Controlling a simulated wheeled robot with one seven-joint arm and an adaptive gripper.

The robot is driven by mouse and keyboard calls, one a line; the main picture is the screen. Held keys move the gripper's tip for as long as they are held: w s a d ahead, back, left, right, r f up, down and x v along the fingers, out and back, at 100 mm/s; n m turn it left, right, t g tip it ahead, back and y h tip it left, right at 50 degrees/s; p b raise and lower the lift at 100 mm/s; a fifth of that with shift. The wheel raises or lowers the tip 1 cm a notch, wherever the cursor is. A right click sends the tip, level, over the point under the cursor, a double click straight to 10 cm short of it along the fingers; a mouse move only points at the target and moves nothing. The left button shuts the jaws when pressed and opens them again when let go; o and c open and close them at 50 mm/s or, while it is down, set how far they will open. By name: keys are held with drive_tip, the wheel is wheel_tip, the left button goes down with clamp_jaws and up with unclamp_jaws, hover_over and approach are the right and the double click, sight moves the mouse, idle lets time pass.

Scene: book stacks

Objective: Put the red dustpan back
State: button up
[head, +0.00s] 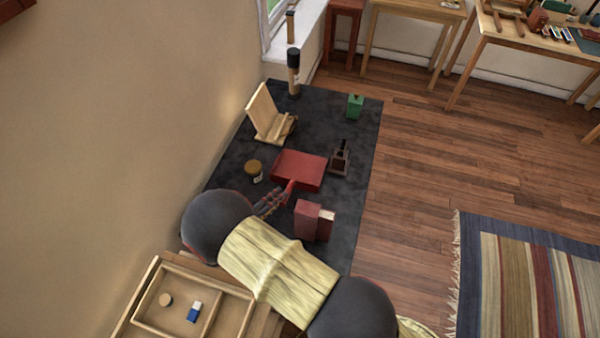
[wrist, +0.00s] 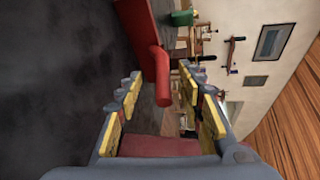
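The red dustpan (head: 300,168) lies on the dark tabletop (head: 225,168), with its short handle pointing toward my gripper (head: 278,197). In the wrist view the dustpan's red body (wrist: 143,35) is at the top, and its round handle (wrist: 162,80) reaches down toward the space between my fingertips (wrist: 161,82). My gripper is open, with its yellow-padded fingers spread to either side of the handle end. Whether a finger touches the handle I cannot tell. My arm hides part of the near tabletop.
A red box (head: 308,220) stands close beside my gripper. A brown-lidded jar (head: 254,170), a wooden stand (head: 265,115), a dark tool-like item (head: 340,158) and a green box (head: 355,105) surround the dustpan. A wooden divided tray (head: 150,325) is at the near left.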

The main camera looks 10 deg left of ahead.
sight(287, 191)
drive_tip(key=b+x, duration=0.1)
drive_tip(key=x, duration=0.4)
drive_tip(key=shift+w+d, duration=0.25)
drive_tip(key=shift+w, duration=0.05)
drive_tip(key=shift+r, duration=0.1)
drive_tip(key=shift+c, duration=1.4)
clamp_jaws()
